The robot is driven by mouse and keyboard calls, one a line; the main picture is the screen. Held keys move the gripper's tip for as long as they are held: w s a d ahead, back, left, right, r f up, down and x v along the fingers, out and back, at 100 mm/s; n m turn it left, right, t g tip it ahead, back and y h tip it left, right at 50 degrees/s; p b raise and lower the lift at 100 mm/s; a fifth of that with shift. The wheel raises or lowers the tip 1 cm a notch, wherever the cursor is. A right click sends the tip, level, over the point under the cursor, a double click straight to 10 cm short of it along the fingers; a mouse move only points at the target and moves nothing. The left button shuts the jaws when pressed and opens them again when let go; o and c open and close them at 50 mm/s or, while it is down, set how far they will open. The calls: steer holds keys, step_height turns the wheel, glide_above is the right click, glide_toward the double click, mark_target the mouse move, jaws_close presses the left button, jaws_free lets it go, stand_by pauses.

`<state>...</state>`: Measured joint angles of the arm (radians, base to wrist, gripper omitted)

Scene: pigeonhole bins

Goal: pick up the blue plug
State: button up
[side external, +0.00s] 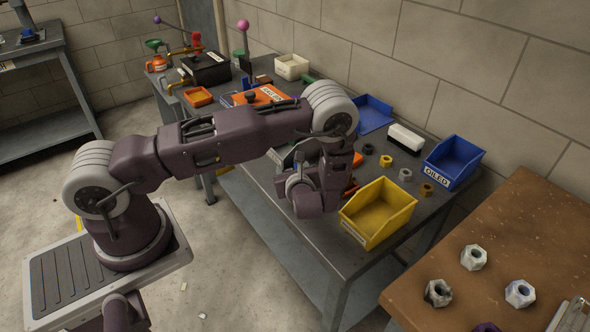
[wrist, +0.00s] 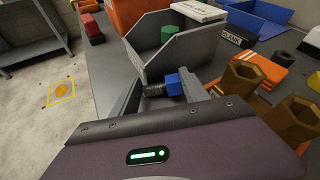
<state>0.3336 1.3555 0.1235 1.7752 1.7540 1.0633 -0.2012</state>
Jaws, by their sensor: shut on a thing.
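The blue plug (wrist: 179,83) shows in the wrist view as a small blue block with a dark ridged part on its left. My gripper (wrist: 167,86) is shut on it, and the plug lies between the fingers just beyond the purple gripper body. A grey bin (wrist: 181,57) stands right behind the plug, with a green piece (wrist: 168,33) inside it. I cannot tell whether the plug touches the bin. In the side external view, my wrist hangs over the front of the grey table, left of the yellow bin, and hides the fingers and the plug.
A yellow bin (side external: 352,231) and a blue bin (side external: 462,178) stand on the table's right end, with several nuts between them. Brass-coloured hex pieces (wrist: 243,76) are close on the right in the wrist view. A brown table (side external: 540,220) with more nuts stands at the right.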

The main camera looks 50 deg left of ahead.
step_height(320, 180, up, 10)
stand_by(0.6)
